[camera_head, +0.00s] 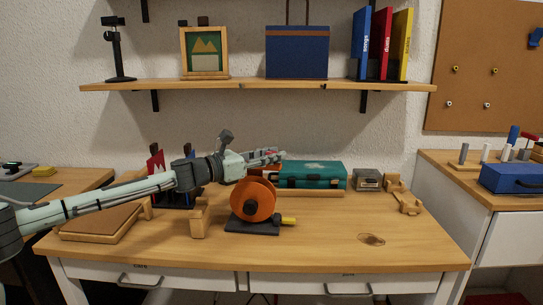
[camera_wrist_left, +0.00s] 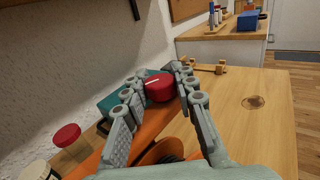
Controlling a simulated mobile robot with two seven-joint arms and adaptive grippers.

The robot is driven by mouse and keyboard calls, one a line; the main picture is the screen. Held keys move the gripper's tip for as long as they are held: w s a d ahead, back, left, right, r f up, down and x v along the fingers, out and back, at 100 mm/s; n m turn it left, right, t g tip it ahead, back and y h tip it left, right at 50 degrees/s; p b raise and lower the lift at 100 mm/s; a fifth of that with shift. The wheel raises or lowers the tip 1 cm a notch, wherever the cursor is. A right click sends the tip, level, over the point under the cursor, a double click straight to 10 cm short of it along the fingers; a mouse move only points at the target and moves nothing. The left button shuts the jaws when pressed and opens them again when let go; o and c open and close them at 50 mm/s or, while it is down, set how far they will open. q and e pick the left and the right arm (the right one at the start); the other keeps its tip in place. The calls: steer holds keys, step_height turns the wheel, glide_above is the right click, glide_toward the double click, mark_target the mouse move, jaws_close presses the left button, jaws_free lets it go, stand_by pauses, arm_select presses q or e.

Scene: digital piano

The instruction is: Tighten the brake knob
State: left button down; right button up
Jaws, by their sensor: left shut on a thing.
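The red brake knob (camera_wrist_left: 160,86) has a white line on its top. In the left wrist view my left gripper (camera_wrist_left: 161,80) has a finger on each side of it and is shut on it. In the head view my left gripper (camera_head: 275,158) is above and a little behind an orange wheel (camera_head: 265,193), and the knob is mostly hidden by the fingers. The wheel stands upright on a dark base (camera_head: 252,227) with a yellow handle (camera_head: 289,221) at its right. Orange parts also show below the fingers in the left wrist view. My right gripper is not in view.
A teal case (camera_head: 325,176) lies behind the wheel. A small grey box (camera_head: 367,180) and wooden blocks (camera_head: 410,207) are to the right. A wooden block (camera_head: 198,220) stands left of the wheel. The front right tabletop (camera_head: 330,245) is clear. A shelf (camera_head: 230,86) hangs above.

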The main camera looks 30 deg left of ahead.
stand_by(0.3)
arm_select(q)
steer(key=c, duration=1.2)
jaws_free()
steer(key=shift+o, duration=0.2)
steer(key=shift+v, duration=2.5)
steer(key=v, duration=0.7)
